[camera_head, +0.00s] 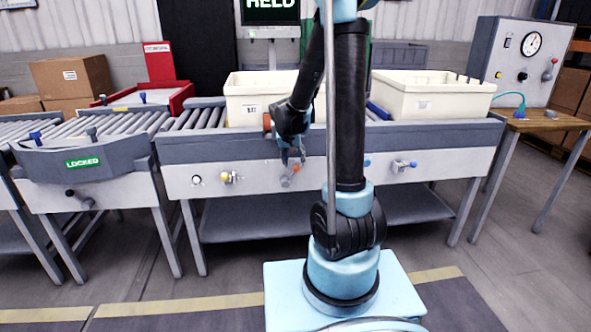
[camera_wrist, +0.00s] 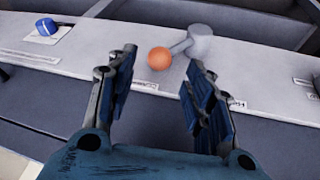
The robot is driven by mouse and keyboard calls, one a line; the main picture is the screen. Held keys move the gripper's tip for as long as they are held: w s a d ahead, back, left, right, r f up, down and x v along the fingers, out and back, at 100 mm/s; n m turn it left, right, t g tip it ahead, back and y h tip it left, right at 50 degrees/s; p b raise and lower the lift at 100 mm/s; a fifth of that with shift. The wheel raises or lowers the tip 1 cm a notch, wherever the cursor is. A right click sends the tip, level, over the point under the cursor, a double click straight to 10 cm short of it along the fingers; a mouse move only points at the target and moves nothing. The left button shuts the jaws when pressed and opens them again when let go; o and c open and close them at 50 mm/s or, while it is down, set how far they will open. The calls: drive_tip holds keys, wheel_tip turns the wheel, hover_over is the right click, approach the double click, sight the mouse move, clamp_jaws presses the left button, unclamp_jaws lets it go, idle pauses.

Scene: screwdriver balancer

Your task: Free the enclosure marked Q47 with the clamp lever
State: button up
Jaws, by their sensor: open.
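Two cream enclosures stand on the roller conveyor, a left one (camera_head: 243,97) partly behind my arm and a right one (camera_head: 455,97). Their small labels are too small to read, so I cannot tell which is Q47. A grey lever (camera_wrist: 192,42) with an orange ball knob (camera_wrist: 159,59) is on the conveyor's front panel; the knob also shows in the head view (camera_head: 296,168). My gripper (camera_head: 290,158) is open, pointing down at this lever. In the wrist view the knob appears between and slightly beyond the fingertips (camera_wrist: 162,60); contact is not visible.
A yellow knob (camera_head: 227,177) and a blue-tipped lever (camera_head: 400,165) sit on the same panel. A side conveyor gate shows a LOCKED sign (camera_head: 83,162). A screen reads HELD (camera_head: 271,9). A gauge box (camera_head: 518,60) stands right. Floor in front is clear.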

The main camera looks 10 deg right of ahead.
sight(296, 166)
drive_tip(key=shift+x, duration=2.8)
drive_tip(key=shift+d, duration=0.1)
clamp_jaws()
